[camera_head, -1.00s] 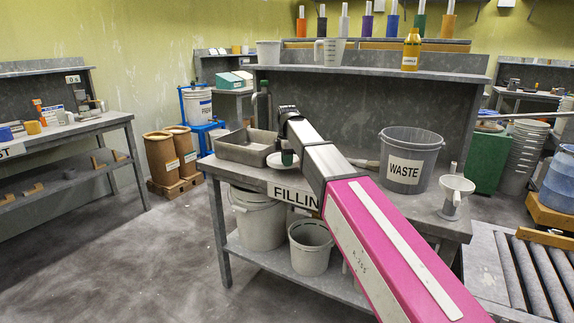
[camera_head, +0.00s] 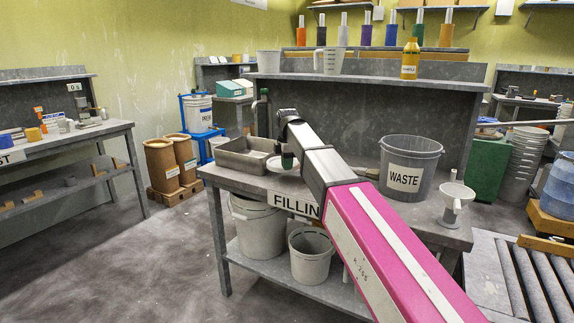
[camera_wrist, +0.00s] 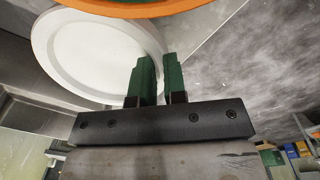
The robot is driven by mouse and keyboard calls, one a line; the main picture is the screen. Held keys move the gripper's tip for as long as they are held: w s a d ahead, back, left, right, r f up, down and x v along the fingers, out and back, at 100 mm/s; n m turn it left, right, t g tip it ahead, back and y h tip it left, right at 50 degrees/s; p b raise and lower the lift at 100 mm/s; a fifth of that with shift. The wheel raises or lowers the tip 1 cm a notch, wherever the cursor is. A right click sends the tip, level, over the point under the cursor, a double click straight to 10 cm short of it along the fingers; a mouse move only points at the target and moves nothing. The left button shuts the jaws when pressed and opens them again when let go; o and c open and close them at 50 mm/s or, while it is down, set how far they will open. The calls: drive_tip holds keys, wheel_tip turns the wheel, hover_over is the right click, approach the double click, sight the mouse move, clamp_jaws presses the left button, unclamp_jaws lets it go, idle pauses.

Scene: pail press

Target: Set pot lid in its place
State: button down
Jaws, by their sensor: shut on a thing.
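The pot lid, a white round disc (camera_wrist: 95,55), fills the upper left of the wrist view, its rim between the fingers. My gripper (camera_wrist: 156,80) has two green fingers and is shut on that rim. In the head view my gripper (camera_head: 287,160) is over the filling bench (camera_head: 250,178), just right of the grey tray. A sliver of the white lid (camera_head: 274,166) shows beside it there, mostly hidden by my gripper and arm. I cannot tell whether the lid touches the bench. An orange curved rim (camera_wrist: 150,9) crosses the top of the wrist view; what it belongs to is unclear.
A grey tray (camera_head: 222,157) stands left on the bench. A bucket marked WASTE (camera_head: 408,155) and a white funnel (camera_head: 456,192) stand to the right. A raised shelf (camera_head: 375,74) runs behind, with a yellow bottle (camera_head: 410,60). Buckets (camera_head: 258,228) sit on the lower shelf.

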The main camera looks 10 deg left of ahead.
drive_tip(key=shift+r, duration=4.05)
